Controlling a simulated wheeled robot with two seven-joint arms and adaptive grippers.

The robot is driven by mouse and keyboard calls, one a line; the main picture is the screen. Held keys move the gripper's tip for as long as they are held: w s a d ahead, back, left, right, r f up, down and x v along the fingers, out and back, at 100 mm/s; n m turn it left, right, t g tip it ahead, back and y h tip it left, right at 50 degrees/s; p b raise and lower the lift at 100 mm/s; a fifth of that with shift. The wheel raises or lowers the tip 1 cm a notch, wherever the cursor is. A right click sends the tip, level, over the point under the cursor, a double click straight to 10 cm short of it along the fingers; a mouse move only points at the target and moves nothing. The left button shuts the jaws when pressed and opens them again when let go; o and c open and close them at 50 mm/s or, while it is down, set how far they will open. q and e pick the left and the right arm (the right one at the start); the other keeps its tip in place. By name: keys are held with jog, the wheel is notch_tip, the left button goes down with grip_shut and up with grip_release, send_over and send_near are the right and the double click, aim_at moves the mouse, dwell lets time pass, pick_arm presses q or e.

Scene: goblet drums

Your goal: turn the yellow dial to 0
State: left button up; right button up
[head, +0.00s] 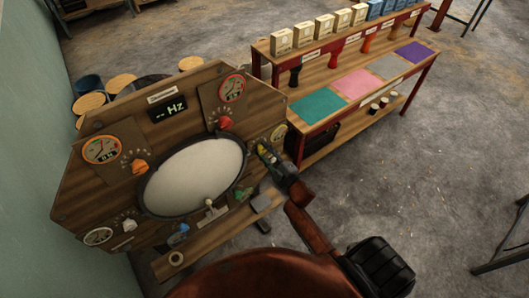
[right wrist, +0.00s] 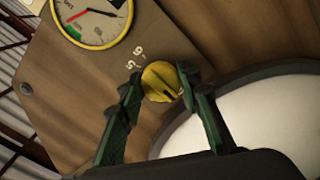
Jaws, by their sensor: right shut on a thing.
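The yellow dial (right wrist: 161,82) sits on the wooden panel (right wrist: 160,38), with a dark mark across its face. Two scale marks, which look like 5 and 6, show beside it; the rest of its scale is hidden. My right gripper (head: 264,152) is at the right side of the panel in the head view. In the right wrist view its green fingers (right wrist: 162,88) are shut on the dial, one on each side. A yellow-rimmed gauge (right wrist: 92,18) with a red needle is above the dial; it also shows in the head view (head: 279,133). My left gripper is not in view.
A large pale drumhead (head: 193,176) fills the panel's middle, close to the dial. A shelf bench with coloured mats (head: 317,105) stands behind to the right. Open floor lies on the right.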

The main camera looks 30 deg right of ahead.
dwell(0.3)
jog(key=o, duration=1.2)
jog(key=shift+c, duration=0.2)
jog(key=shift+s, duration=0.1)
jog(key=s+d, duration=0.1)
jog(key=s, duration=1)
jog(key=shift+s, duration=0.4)
